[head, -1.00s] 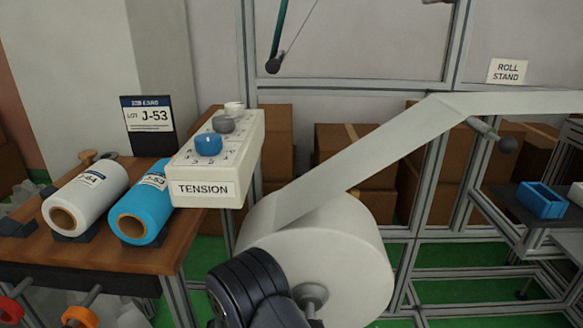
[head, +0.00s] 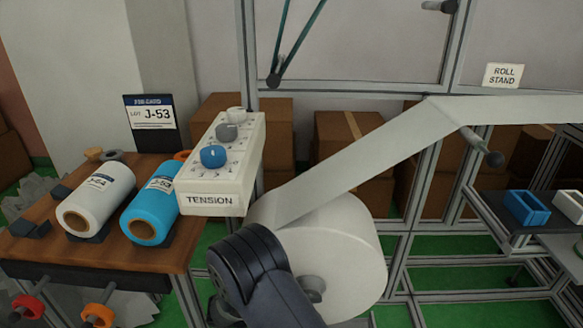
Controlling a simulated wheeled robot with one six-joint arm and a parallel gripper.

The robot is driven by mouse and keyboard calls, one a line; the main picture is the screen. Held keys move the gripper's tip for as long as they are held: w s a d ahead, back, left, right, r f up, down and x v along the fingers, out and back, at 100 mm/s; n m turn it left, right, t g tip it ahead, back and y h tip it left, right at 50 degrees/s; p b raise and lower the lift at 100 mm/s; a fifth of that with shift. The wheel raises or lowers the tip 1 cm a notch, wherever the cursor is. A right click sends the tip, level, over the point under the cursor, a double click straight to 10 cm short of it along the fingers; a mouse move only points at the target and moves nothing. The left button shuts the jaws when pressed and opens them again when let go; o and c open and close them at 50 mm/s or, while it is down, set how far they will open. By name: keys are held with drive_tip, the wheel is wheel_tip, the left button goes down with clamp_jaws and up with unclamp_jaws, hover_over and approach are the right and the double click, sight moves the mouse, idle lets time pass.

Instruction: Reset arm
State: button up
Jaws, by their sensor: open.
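My dark arm (head: 262,275) rises at the bottom middle of the head view, in front of the large white roll (head: 345,245). Its jointed links show, but my gripper is outside the picture. The white web (head: 365,155) runs from the roll up to the right over a roller. No held object shows.
The tension box (head: 212,200) with a blue knob (head: 214,156) stands left of the roll. A white roll (head: 97,198) and a blue roll (head: 152,215) lie on the wooden table (head: 30,248). A blue tray (head: 527,207) sits on the right shelf. Metal frame posts stand behind.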

wheel_tip(320, 180, up, 4)
drive_tip(key=p, duration=0.3)
drive_tip(key=shift+r, duration=0.1)
wheel_tip(320, 180, down, 11)
drive_tip(key=b, duration=1)
drive_tip(key=shift+b, duration=0.35)
drive_tip(key=shift+w+r+y, duration=0.1)
drive_tip(key=shift+r+y, duration=0.2)
drive_tip(key=shift+a+r+y, duration=0.15)
drive_tip(key=shift+r+y, duration=0.05)
drive_tip(key=shift+y, duration=1)
drive_tip(key=y+p, duration=0.2)
drive_tip(key=shift+a+r+y, duration=0.1)
drive_tip(key=shift+r+y, duration=0.1)
drive_tip(key=shift+y, duration=0.1)
drive_tip(key=y+p, duration=0.3)
drive_tip(key=p, duration=0.1)
drive_tip(key=shift+a+r+y, duration=0.1)
drive_tip(key=shift+a+y, duration=0.05)
drive_tip(key=shift+y, duration=0.15)
drive_tip(key=y+p, duration=0.3)
drive_tip(key=p, duration=0.1)
drive_tip(key=shift+a+r, duration=0.1)
drive_tip(key=shift+r, duration=0.05)
drive_tip(key=shift+y+p, duration=0.5)
drive_tip(key=shift+p, duration=0.25)
drive_tip(key=shift+y+p, duration=0.5)
